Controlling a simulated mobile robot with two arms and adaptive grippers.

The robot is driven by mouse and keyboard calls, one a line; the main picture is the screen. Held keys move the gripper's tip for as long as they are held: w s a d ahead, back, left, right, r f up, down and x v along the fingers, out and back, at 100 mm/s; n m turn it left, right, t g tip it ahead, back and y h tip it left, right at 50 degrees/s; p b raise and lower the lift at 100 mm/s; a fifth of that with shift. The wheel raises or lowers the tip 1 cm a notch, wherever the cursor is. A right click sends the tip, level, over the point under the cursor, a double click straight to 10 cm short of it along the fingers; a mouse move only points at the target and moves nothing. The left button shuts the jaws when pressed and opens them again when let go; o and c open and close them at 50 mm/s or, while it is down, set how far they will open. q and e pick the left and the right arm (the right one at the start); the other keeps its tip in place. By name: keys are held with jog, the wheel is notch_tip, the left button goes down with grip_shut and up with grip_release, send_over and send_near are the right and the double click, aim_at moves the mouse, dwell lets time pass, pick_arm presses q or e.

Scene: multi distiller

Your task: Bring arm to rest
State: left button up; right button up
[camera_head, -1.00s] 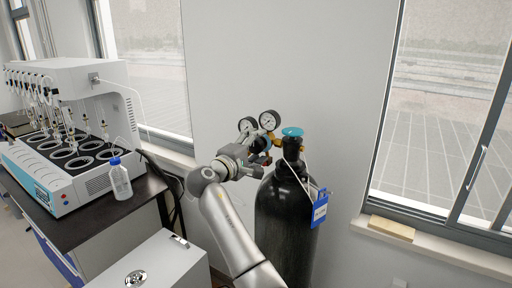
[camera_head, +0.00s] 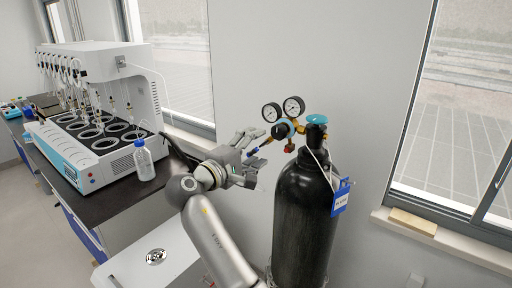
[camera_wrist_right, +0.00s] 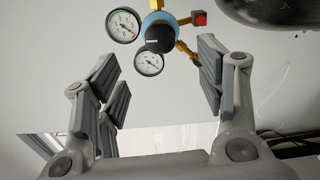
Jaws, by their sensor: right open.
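My right arm comes up from the bottom of the head view. Its gripper (camera_head: 254,160) is open and empty, to the left of the black gas cylinder (camera_head: 301,215). The pressure regulator (camera_head: 287,129) with two round gauges sits at the top of the cylinder, just beyond the gripper. In the right wrist view, the open fingers (camera_wrist_right: 160,90) stand wide apart. The regulator (camera_wrist_right: 160,33) and its gauges show past them, with nothing between the pads. My left gripper is not in view.
The multi distiller (camera_head: 95,110) stands on a dark bench (camera_head: 120,196) at left. A blue-capped bottle (camera_head: 145,163) is near the bench edge. A white cabinet (camera_head: 150,262) is below my arm. A blue tag (camera_head: 341,196) hangs on the cylinder. Windows flank the wall.

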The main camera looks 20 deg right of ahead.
jog(key=shift+f, duration=0.1)
notch_tip(320, 180, down, 30)
jog(key=w+a+f+n+t+y+b, duration=0.1)
jog(key=w+a+n+y+b, duration=0.15)
jog(key=n+y, duration=0.3)
jog(key=s+a+f+m+g+y+b, duration=0.1)
jog(key=s+f+y, duration=0.3)
jog(key=f, duration=0.8)
jog(key=s+a+f+g+y, duration=0.1)
jog(key=s+f+g+y, duration=0.1)
jog(key=s+f, duration=0.8)
jog(key=s+f+m+g+y+b, duration=0.1)
jog(key=s+f+g, duration=0.1)
jog(key=s+f, duration=0.75)
jog(key=s+f+m+g+y+b, duration=0.1)
jog(key=s+f+m+y, duration=0.1)
jog(key=s+f, duration=0.75)
jog(key=s+d+f+m+g, duration=0.1)
jog(key=s+f, duration=0.3)
jog(key=s, duration=0.5)
jog(key=s+d+f+m+g+b, duration=0.1)
jog(key=s+f+m, duration=0.2)
jog(key=s, duration=0.6)
jog(key=s+d+f+m+g+y, duration=0.1)
jog(key=s+f+m, duration=0.1)
jog(key=s+f, duration=0.4)
jog(key=s, duration=0.2)
jog(key=shift+s+d+b, duration=0.15)
jog(key=shift+s+b, duration=0.15)
jog(key=shift+s, duration=0.1)
